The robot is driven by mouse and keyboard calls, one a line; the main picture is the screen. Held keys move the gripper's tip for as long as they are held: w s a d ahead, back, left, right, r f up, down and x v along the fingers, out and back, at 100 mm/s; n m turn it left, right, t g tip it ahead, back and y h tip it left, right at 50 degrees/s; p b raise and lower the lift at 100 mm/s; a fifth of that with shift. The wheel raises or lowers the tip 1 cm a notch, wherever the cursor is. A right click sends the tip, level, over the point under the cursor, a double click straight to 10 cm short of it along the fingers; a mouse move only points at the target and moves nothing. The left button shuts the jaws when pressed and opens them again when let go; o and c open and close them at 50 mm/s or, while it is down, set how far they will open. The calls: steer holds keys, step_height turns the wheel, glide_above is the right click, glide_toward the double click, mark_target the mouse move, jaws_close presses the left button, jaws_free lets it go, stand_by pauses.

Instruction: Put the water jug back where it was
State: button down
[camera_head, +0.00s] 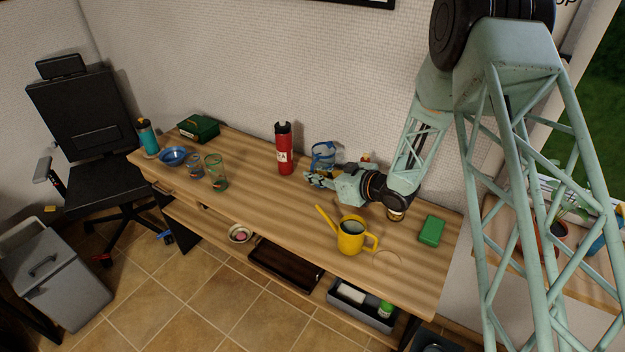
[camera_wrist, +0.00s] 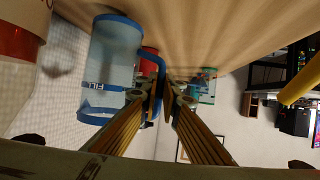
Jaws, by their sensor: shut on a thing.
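The water jug (camera_head: 323,154) is clear with blue trim and stands upright at the back of the wooden table, right of the red bottle. In the wrist view, which is upside down, the jug (camera_wrist: 112,60) has "FILL" lettering and a blue handle on the gripper's side. My gripper (camera_head: 317,180) is in front of the jug, with its fingers (camera_wrist: 166,88) closed around the blue handle. The jug's base is at or very close to the tabletop; I cannot tell whether it touches.
The red bottle (camera_head: 284,150) stands just left of the jug. A yellow watering can (camera_head: 351,238) is near the front edge, and a green box (camera_head: 431,230) is at the right. Glasses (camera_head: 216,175) and a blue bowl (camera_head: 173,156) are at the left. The table's middle (camera_head: 255,205) is clear.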

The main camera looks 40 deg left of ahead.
steer(key=shift+f, duration=0.7)
steer(key=shift+f, duration=0.15)
steer(key=c, duration=2.9)
jaws_free()
steer(key=shift+o, duration=0.2)
steer(key=shift+d+r, duration=0.35)
steer(key=shift+d, duration=0.1)
steer(key=v, duration=1.1)
steer(key=shift+p, duration=0.45)
